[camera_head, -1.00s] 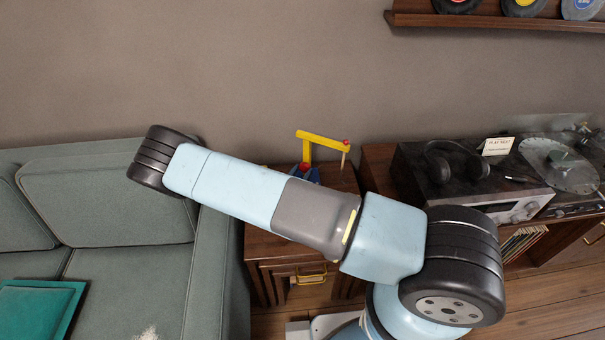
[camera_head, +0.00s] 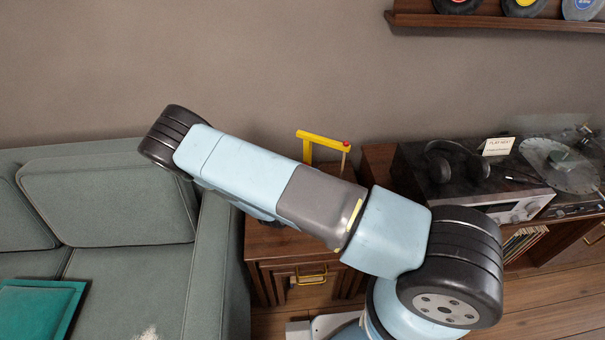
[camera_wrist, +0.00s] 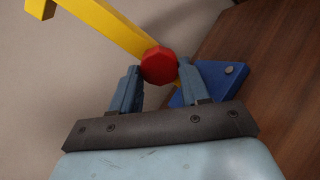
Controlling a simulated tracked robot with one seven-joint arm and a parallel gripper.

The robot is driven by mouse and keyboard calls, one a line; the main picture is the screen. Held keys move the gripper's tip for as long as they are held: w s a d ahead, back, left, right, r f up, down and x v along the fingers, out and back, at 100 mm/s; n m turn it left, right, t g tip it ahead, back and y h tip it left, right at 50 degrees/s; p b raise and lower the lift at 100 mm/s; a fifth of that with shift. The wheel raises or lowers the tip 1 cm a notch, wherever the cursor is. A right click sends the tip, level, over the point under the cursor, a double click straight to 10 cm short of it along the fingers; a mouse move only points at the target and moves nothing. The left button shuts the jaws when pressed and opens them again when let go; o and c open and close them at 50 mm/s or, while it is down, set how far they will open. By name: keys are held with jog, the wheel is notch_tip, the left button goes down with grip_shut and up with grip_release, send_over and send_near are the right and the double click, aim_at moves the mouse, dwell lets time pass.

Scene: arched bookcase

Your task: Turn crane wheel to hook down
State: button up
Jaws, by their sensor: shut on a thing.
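The yellow toy crane (camera_head: 324,141) stands on the small wooden cabinet, its boom reaching right to a red tip with a thin piece hanging below. My arm hides the crane's lower part in the head view. In the wrist view the crane's red wheel (camera_wrist: 158,65) sits between the fingertips of my gripper (camera_wrist: 160,76), which is shut on it. The yellow mast (camera_wrist: 108,25) runs behind the wheel, and the blue base (camera_wrist: 210,82) shows behind the right finger. My gripper is hidden in the head view.
The wooden cabinet (camera_head: 270,245) has a brass handle. A grey-green sofa (camera_head: 110,205) stands close on its left. A stereo unit with headphones (camera_head: 457,162) and a turntable (camera_head: 560,165) is on the right. A record shelf (camera_head: 500,20) hangs upper right.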

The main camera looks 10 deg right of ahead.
jog(key=m, duration=0.5)
jog(key=shift+s+d+m, duration=0.1)
jog(key=shift+m, duration=1.5)
jog(key=shift+f, duration=0.1)
jog(key=o, duration=0.8)
jog(key=shift+c, duration=0.2)
jog(key=o, duration=0.3)
jog(key=v, duration=1.3)
jog(key=shift+s+a, duration=0.25)
jog(key=shift+a, duration=0.05)
